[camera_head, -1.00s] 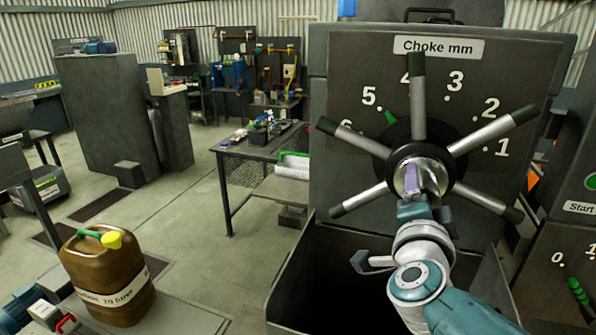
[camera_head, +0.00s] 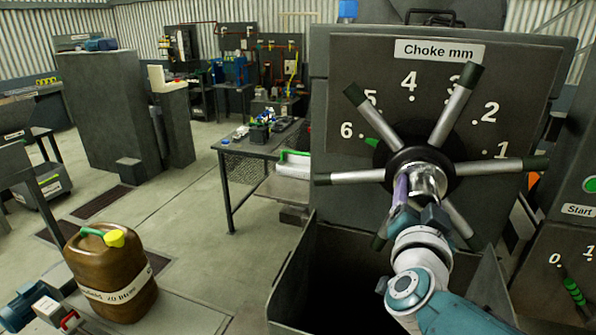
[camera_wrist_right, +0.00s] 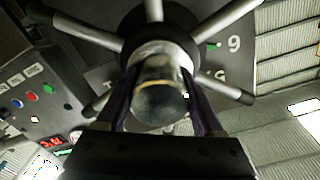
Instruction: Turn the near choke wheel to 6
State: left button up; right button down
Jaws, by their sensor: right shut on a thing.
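The near choke wheel (camera_head: 432,156) has a black centre, a bright metal hub and several grey spokes with dark tips. It stands on a dark panel marked "Choke mm" (camera_head: 440,50), with numbers 1 to 6 around it. A green pointer (camera_head: 372,142) beside the wheel's upper left points at the dot by the 6 (camera_head: 346,130). My right gripper (camera_head: 420,184) is shut on the hub. In the right wrist view its two purple fingers (camera_wrist_right: 161,98) lie on either side of the hub (camera_wrist_right: 159,86). My left gripper is not in view.
Below the wheel is a dark open bin (camera_head: 300,262). At the right are a second dial with a green pointer (camera_head: 574,292) and a "Start" panel (camera_head: 578,210). A brown jerrycan (camera_head: 105,272) stands at the lower left. A workbench (camera_head: 235,152) stands behind.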

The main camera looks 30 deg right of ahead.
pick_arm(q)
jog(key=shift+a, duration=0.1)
pick_arm(e)
jog(key=shift+f, duration=0.1)
grip_release()
dwell(0.4)
